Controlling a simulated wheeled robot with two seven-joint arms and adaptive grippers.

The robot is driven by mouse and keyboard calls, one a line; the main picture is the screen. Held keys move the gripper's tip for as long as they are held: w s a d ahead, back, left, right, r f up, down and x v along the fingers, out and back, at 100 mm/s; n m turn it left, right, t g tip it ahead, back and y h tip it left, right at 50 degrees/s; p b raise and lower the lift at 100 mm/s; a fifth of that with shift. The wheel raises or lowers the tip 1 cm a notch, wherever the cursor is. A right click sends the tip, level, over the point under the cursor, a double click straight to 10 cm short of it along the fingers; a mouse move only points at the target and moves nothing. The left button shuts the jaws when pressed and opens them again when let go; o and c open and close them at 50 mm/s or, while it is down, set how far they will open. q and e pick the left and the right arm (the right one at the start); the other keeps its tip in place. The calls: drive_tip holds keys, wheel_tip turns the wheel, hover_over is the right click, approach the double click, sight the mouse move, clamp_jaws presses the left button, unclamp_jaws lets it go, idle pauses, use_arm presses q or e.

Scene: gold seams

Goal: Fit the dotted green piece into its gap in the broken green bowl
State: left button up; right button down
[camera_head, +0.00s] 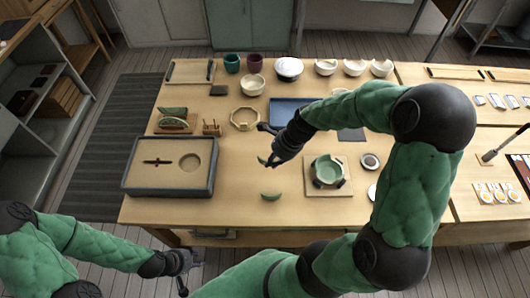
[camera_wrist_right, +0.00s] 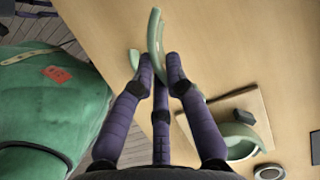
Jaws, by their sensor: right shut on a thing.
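The broken green bowl (camera_head: 316,178) sits on a square wooden board right of centre, its rim uneven with gaps; it also shows in the right wrist view (camera_wrist_right: 236,149). My right gripper (camera_head: 268,146) is above the table, left of the bowl. It is shut on a curved green piece (camera_head: 262,161), which stands up between its fingertips in the right wrist view (camera_wrist_right: 155,35). I cannot make out dots on it. A second curved green piece (camera_head: 270,197) lies on the table near the front edge. My left gripper (camera_head: 190,277) is open and empty, low in front of the table.
A large grey-rimmed tray (camera_head: 130,180) is on the left. An octagonal bowl (camera_head: 244,119) and blue tray (camera_head: 283,104) stand behind my right gripper. Round dishes (camera_head: 370,161) are right of the board (camera_head: 341,189). The table between tray and board is mostly clear.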

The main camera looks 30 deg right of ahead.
drive_tip(key=s+r+p, duration=0.1)
drive_tip(key=s+r, duration=0.1)
drive_tip(key=s, duration=0.3)
drive_tip(key=s+d+n+g+h+p, duration=0.35)
drive_tip(key=d+n+g+p, duration=0.5)
drive_tip(key=d+n, duration=1.5)
drive_tip(key=shift+m+t+y, duration=0.35)
drive_tip(key=shift+t+y, duration=0.1)
drive_tip(key=shift+t, duration=0.5)
drive_tip(key=shift+s+d+f+b, duration=0.15)
drive_tip(key=shift+f+b, duration=0.4)
drive_tip(key=shift+f, duration=0.6)
drive_tip(key=shift+s+f+b, duration=0.1)
drive_tip(key=shift+f+b, duration=0.5)
drive_tip(key=shift+f, duration=0.5)
drive_tip(key=shift+s+d+f+b, duration=0.15)
drive_tip(key=shift+f+b, duration=0.4)
drive_tip(key=shift+f, duration=0.6)
drive_tip(key=shift+f, duration=0.4)
